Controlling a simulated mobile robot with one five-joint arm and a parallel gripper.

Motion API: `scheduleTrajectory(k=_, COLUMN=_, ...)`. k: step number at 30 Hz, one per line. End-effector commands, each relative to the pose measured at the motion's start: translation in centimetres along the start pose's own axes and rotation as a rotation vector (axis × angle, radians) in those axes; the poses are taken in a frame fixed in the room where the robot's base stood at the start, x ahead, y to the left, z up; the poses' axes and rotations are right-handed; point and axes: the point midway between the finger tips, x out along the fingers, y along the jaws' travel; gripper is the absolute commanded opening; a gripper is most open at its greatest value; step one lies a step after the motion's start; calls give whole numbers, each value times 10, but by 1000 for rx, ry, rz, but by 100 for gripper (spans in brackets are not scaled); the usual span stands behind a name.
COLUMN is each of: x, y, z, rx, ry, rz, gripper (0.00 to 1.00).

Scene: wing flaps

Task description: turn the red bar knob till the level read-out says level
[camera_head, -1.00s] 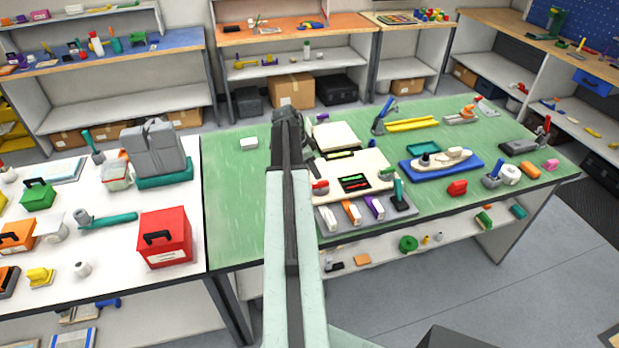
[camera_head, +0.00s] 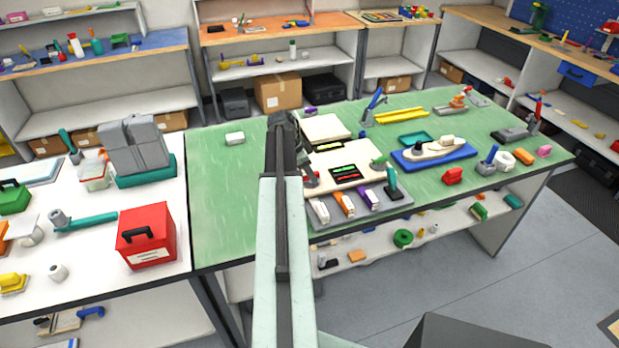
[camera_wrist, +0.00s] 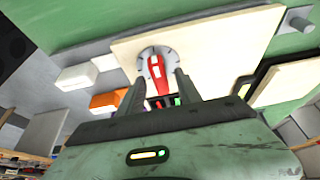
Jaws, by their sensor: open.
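The red bar knob (camera_wrist: 154,72) sits on a round grey dial on the cream panel (camera_wrist: 210,45) in the wrist view. My gripper (camera_wrist: 160,85) is open, its two dark fingers reaching to either side of the bar; I cannot tell whether they touch it. In the head view my gripper (camera_head: 306,174) is mostly hidden by my arm, at the left side of the cream panel (camera_head: 326,159). The dark read-out (camera_head: 349,173) on the panel shows green and red bars, too small to read.
White, orange and purple rocker blocks (camera_head: 344,203) line the panel's front edge. A boat model on a blue base (camera_head: 434,154) is further right.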

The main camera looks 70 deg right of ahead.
Motion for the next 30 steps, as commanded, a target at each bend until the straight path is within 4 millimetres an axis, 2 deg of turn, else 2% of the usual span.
scheduleTrajectory(k=2, x=-1, y=0, z=0, rx=0, ry=0, rz=0, gripper=41)
scheduleTrajectory(k=6, x=-1, y=0, z=0, rx=0, ry=0, rz=0, gripper=2)
scheduleTrajectory(k=7, x=-1, y=0, z=-1, rx=0, ry=0, rz=0, gripper=0)
scheduleTrajectory(k=9, x=-1, y=0, z=-1, rx=1, ry=0, rz=1, gripper=0)
scheduleTrajectory(k=10, x=-2, y=10, z=1, rx=5, ry=0, rz=2, gripper=0)
scheduleTrajectory(k=19, x=0, y=4, z=-2, rx=-43, ry=-2, rz=-14, gripper=0)
scheduleTrajectory(k=30, x=0, y=6, z=-3, rx=-296, ry=-1, rz=-120, gripper=0)
